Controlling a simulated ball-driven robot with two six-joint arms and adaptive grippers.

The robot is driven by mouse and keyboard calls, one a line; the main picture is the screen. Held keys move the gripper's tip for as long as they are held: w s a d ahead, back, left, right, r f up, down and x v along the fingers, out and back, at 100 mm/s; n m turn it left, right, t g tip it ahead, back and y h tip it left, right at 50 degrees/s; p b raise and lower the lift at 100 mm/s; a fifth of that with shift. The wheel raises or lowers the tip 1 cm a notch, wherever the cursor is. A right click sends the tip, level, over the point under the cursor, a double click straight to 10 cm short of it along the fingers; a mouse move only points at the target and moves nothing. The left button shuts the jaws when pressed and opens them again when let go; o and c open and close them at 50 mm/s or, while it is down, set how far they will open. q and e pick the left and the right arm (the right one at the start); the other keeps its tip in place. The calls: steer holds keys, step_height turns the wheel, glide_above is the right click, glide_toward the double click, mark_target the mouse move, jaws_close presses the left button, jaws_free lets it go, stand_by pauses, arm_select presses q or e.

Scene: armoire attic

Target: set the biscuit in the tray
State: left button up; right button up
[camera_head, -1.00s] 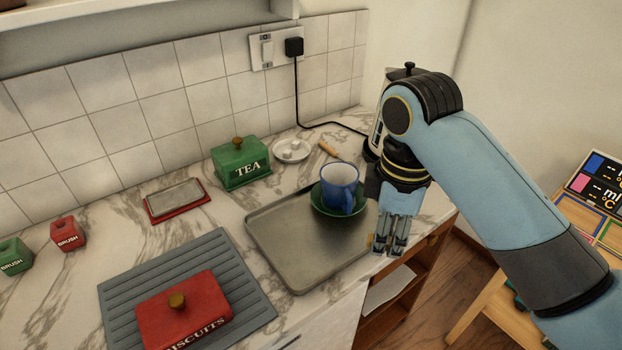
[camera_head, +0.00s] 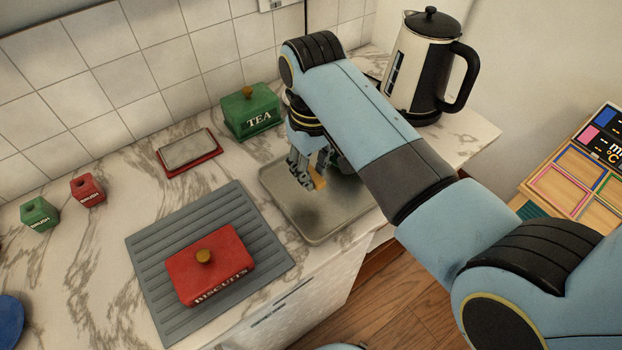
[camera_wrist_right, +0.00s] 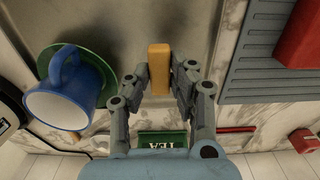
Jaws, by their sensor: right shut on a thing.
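The biscuit (camera_head: 318,179) is a small golden-brown bar. My right gripper (camera_head: 311,176) is shut on it, over the grey metal tray (camera_head: 318,228). In the right wrist view the biscuit (camera_wrist_right: 159,70) stands out between the two fingers of the right gripper (camera_wrist_right: 159,82), with the tray (camera_wrist_right: 115,18) behind it. I cannot tell whether the biscuit touches the tray. A blue cup (camera_wrist_right: 68,92) on a green saucer (camera_wrist_right: 98,58) is beside the gripper in the wrist view; my arm mostly hides them in the head view. My left gripper is out of view.
A red biscuits box (camera_head: 212,267) sits on a grey ribbed mat (camera_head: 160,310) left of the tray. A green tea box (camera_head: 251,112) stands behind the tray, and a kettle (camera_head: 420,65) at the back right. The tray's front part is bare.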

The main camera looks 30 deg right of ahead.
steer(key=shift+w+a+f, duration=0.1)
steer(key=shift+a+f, duration=0.05)
steer(key=shift+f, duration=1.95)
steer(key=o, duration=0.8)
steer(key=shift+f, duration=0.15)
step_height(320, 180, up, 7)
steer(key=p, duration=0.6)
steer(key=shift+p, duration=0.4)
steer(key=shift+r+b, duration=0.35)
steer(key=shift+r, duration=2.3)
